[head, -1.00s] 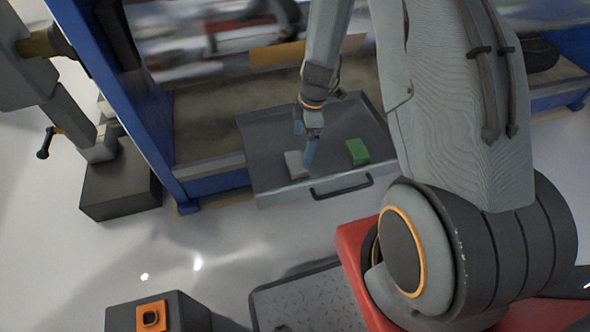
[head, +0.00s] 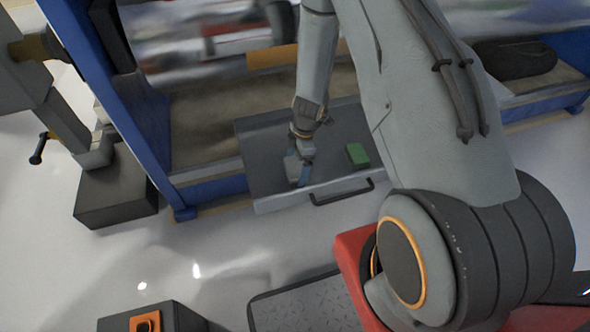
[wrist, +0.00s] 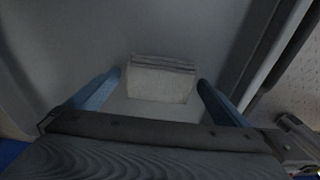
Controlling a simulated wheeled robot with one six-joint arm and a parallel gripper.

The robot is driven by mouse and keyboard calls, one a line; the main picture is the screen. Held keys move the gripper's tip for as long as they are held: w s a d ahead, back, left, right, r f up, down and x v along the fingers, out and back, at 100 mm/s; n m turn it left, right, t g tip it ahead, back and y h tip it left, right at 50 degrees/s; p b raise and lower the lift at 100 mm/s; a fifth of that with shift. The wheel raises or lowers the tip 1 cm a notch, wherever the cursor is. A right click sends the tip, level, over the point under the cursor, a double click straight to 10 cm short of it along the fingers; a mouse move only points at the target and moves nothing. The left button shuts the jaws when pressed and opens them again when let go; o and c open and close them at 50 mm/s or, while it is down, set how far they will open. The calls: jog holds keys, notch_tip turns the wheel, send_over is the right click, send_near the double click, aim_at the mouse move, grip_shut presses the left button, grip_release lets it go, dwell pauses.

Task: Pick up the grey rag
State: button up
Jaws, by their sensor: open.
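The grey rag (wrist: 160,78) is a folded, light grey block lying on the floor of the open drawer. In the wrist view it sits between and slightly beyond the tips of my two blue fingers. My gripper (wrist: 160,84) is open, with a finger on each side of the rag and small gaps visible. The gripper's exact height above the drawer floor is hard to tell.
The grey drawer (head: 262,160) has a black handle (head: 342,192) at its front edge. A green block (head: 357,155) lies in it, right of my gripper. A blue frame (head: 215,188) borders the drawer on the left.

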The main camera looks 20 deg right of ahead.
jog(key=c, duration=1.1)
jog(key=shift+r, duration=0.1)
